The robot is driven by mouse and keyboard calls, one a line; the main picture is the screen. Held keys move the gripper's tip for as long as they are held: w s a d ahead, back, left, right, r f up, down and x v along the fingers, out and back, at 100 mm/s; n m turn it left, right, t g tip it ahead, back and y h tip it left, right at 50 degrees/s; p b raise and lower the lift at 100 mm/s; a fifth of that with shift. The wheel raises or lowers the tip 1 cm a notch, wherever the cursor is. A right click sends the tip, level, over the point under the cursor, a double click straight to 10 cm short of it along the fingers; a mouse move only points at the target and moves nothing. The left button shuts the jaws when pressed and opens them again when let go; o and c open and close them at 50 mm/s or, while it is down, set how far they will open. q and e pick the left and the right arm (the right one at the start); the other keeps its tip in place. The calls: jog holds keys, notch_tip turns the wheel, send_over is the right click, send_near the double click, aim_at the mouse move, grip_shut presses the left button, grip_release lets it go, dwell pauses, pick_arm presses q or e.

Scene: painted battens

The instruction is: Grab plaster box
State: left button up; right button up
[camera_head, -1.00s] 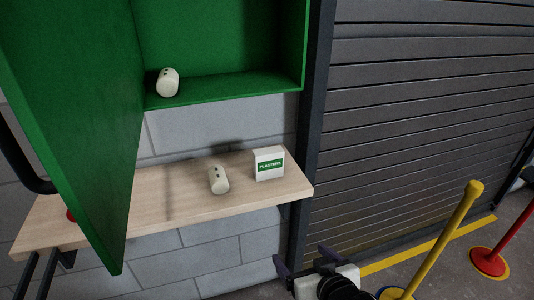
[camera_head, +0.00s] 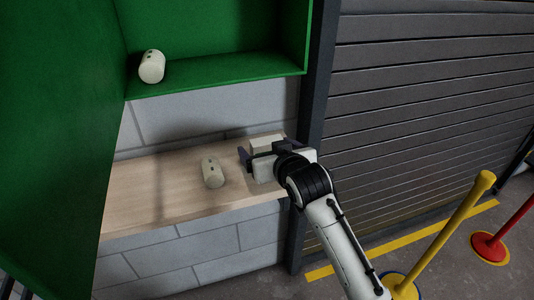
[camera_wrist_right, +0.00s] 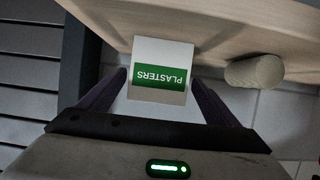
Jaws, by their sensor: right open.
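The plaster box (camera_head: 266,143) is white and sits on the wooden shelf near its right end; my right gripper hides most of it in the head view. In the right wrist view the box (camera_wrist_right: 160,55) shows its green label reading PLASTERS, upside down. My right gripper (camera_head: 270,157) is open in front of the box. In the wrist view its two dark fingers (camera_wrist_right: 160,86) are spread to either side of the box's near end, with gaps visible. My left gripper is not in view.
A cream roll (camera_head: 212,173) lies on the wooden shelf (camera_head: 150,195) left of the box. Another roll (camera_head: 152,66) sits in the open green cabinet (camera_head: 220,70) above. A dark post (camera_head: 318,80) and grey shutter (camera_head: 430,90) stand right; yellow (camera_head: 450,220) and red (camera_head: 515,225) posts stand on the floor.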

jog(key=shift+x, duration=2.15)
jog(key=shift+d+r, duration=0.1)
jog(key=c, duration=1.1)
